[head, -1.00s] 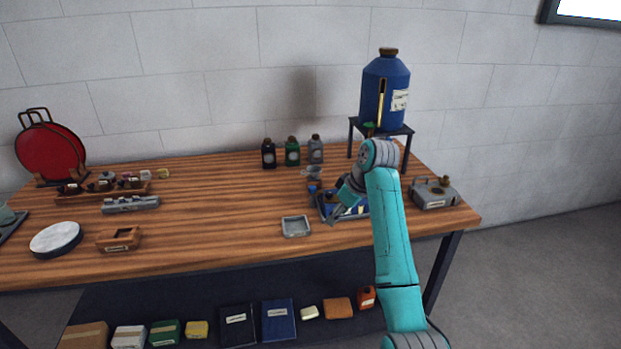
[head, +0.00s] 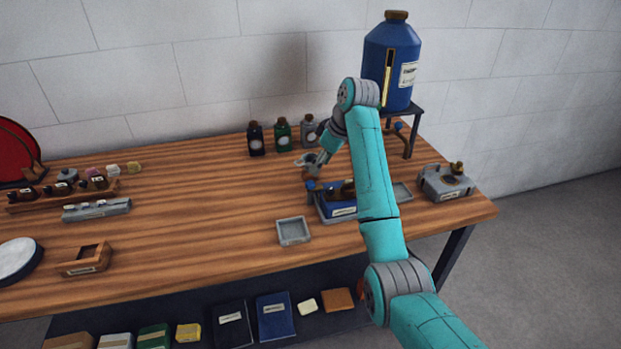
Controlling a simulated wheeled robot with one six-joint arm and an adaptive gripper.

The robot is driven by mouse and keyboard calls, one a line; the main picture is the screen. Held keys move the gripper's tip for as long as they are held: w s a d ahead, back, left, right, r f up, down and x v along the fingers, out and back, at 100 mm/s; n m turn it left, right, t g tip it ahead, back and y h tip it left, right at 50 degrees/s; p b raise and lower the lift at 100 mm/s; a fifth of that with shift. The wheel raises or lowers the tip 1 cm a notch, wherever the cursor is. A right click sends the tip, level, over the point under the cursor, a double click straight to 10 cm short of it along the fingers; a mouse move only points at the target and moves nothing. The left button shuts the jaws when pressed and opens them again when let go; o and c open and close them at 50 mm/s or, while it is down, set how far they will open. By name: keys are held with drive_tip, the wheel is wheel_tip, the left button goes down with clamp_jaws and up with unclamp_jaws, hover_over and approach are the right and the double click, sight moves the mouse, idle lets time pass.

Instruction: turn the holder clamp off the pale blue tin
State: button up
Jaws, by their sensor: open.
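A grey holder (head: 322,214) stands on the bench right of centre, with a blue tin (head: 342,208) in it bearing a white label. The tin looks mid blue rather than pale. A dark piece (head: 346,189) lies over the tin, seemingly the clamp; its exact position is too small to tell. A blue knob (head: 310,186) stands at the holder's left end. My gripper (head: 306,166) is open and empty, pointing down-left behind and above that end, apart from the tin. My arm hides part of the holder's right side.
An empty grey tray (head: 293,231) lies in front-left of the holder. Several bottles (head: 282,134) stand at the back. A large blue canister (head: 391,60) sits on a dark stand (head: 415,125) behind right. A grey box (head: 446,184) is at right. The bench's middle left is clear.

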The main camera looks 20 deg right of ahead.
sight(310, 182)
drive_tip(key=x, duration=0.8)
clamp_jaws()
